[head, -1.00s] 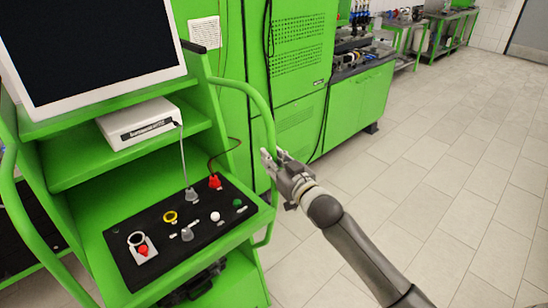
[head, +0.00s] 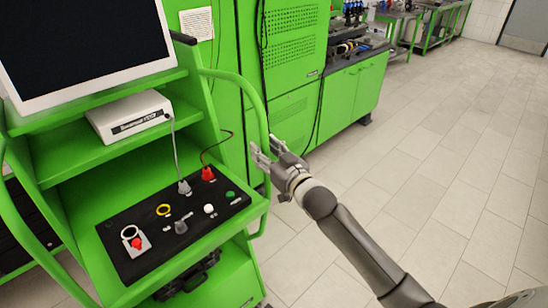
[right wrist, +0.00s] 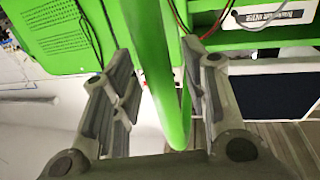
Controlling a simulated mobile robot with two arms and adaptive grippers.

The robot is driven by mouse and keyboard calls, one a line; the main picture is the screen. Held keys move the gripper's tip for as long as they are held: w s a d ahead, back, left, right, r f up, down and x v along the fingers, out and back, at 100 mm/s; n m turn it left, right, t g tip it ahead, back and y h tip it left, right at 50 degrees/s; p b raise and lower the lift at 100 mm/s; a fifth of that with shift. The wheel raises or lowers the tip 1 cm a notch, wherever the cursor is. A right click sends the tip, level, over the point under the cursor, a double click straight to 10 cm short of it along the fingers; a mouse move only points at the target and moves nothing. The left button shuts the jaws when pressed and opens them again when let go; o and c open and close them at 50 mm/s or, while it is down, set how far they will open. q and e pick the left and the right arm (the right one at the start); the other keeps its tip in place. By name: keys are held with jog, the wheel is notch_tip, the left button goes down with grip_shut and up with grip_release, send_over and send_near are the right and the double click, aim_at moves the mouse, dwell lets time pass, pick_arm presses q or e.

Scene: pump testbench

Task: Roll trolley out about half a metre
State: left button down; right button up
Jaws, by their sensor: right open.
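The green trolley (head: 222,222) stands at the left of the head view. It carries a monitor (head: 90,45), a white box (head: 130,115) and a black panel (head: 135,215) with knobs and buttons. A curved green handle (head: 262,112) runs down its right side. My right gripper (head: 264,149) is at this handle, with its fingers open. In the right wrist view the handle (right wrist: 160,75) passes between the two open fingers of the gripper (right wrist: 158,68). I cannot tell whether either finger touches it. My left gripper is not in view.
Tall green cabinets (head: 292,40) stand behind the trolley. A low green cabinet (head: 352,92) and benches (head: 425,25) continue towards the back. The tiled floor (head: 450,150) to the right of the trolley is clear.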

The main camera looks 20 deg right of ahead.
jog(key=s+d, duration=0.1)
jog(key=s, duration=1)
jog(key=shift+s+d, duration=0.4)
jog(key=shift+r, duration=0.1)
dwell(0.6)
jog(key=s+d+f+g+h+b, duration=0.1)
jog(key=s+f+g, duration=0.2)
jog(key=f, duration=1.1)
jog(key=s+d+f+m+g+h+b, duration=0.15)
jog(key=s+f, duration=0.25)
jog(key=f, duration=1.1)
jog(key=s+d+f+g+h, duration=0.1)
jog(key=s+f+g, duration=0.25)
jog(key=f, duration=1.05)
jog(key=s+a+f+g, duration=0.3)
jog(key=s+f+g, duration=0.2)
jog(key=s+f, duration=1.1)
jog(key=s+a+f+n+g+b, duration=0.1)
jog(key=s+f, duration=0.3)
jog(key=s, duration=0.5)
jog(key=s+a+f+n+g, duration=0.1)
jog(key=s+f, duration=0.3)
jog(key=s, duration=0.5)
jog(key=shift+s+a+g+y+b, duration=0.4)
jog(key=shift+a+g, duration=0.3)
jog(key=shift+g, duration=0.2)
